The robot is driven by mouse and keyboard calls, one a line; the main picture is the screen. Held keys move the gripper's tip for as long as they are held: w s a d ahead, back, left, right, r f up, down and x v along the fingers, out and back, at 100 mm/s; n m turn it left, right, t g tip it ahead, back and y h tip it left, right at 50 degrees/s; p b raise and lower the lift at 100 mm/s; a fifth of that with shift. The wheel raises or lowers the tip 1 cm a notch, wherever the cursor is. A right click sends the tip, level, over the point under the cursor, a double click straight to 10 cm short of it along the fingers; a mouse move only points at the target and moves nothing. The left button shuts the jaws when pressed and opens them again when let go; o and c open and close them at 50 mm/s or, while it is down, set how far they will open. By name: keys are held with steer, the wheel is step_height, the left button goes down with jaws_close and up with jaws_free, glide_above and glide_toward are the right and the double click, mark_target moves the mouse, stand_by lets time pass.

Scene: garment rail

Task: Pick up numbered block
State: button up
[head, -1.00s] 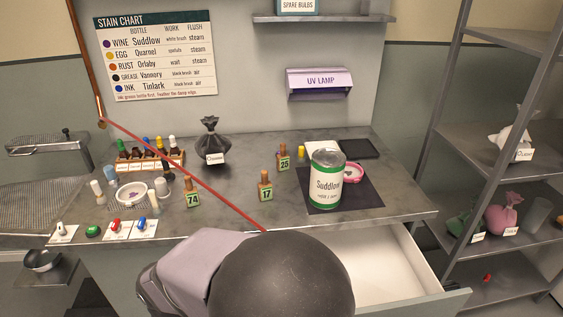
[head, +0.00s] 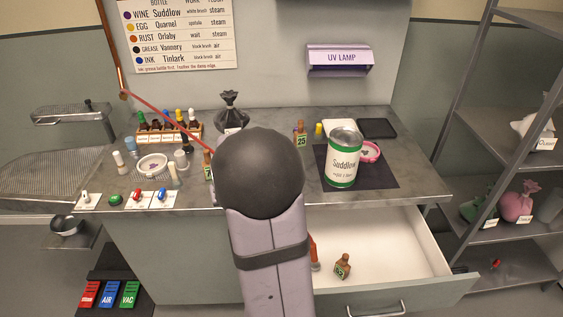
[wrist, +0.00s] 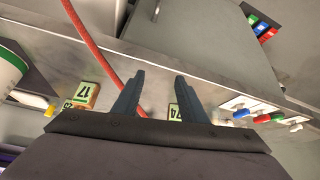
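Numbered blocks with brown tops and pale green number faces stand on the grey bench. Block 25 (head: 301,136) is at the back. Block 74 (head: 208,167) is partly hidden behind my arm in the head view; it also shows in the wrist view (wrist: 174,112). Block 17 (wrist: 86,95) shows in the wrist view, left of my fingers, and is hidden in the head view. Another block (head: 342,267) is tilted in the open drawer; its number is hard to read. My gripper (wrist: 160,77) is open, with nothing held; block 74 appears beside the right finger.
The white drawer (head: 400,240) is pulled out at the front. A Suddlow can (head: 343,160) stands on a dark mat (head: 382,180). A red hose (head: 165,122) crosses the bench. Bottles in a rack (head: 170,130), a bowl (head: 153,164) and coloured switches (head: 137,196) are at left.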

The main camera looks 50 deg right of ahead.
steer(key=d+r+m+h, duration=0.1)
steer(key=d, duration=0.5)
steer(key=d+r+m+t+h, duration=0.1)
steer(key=d, duration=0.4)
steer(key=d+r+m+h, duration=0.1)
steer(key=d, duration=0.5)
steer(key=shift+s+d+r+p, duration=0.1)
steer(key=shift+s+d+p, duration=0.2)
steer(key=shift+s+p, duration=0.05)
steer(key=shift+t+h, duration=0.7)
steer(key=shift+t, duration=0.1)
steer(key=shift+w+d+r, duration=0.15)
steer(key=shift+w+d, duration=1.3)
steer(key=shift+d, duration=0.1)
steer(key=shift+s+f+p+x, duration=0.15)
steer(key=shift+p+x, duration=0.35)
steer(key=shift+x, duration=0.8)
steer(key=shift+s+f+p+x, duration=0.1)
steer(key=shift+p+x, duration=0.4)
steer(key=shift+x, duration=0.75)
jaws_close()
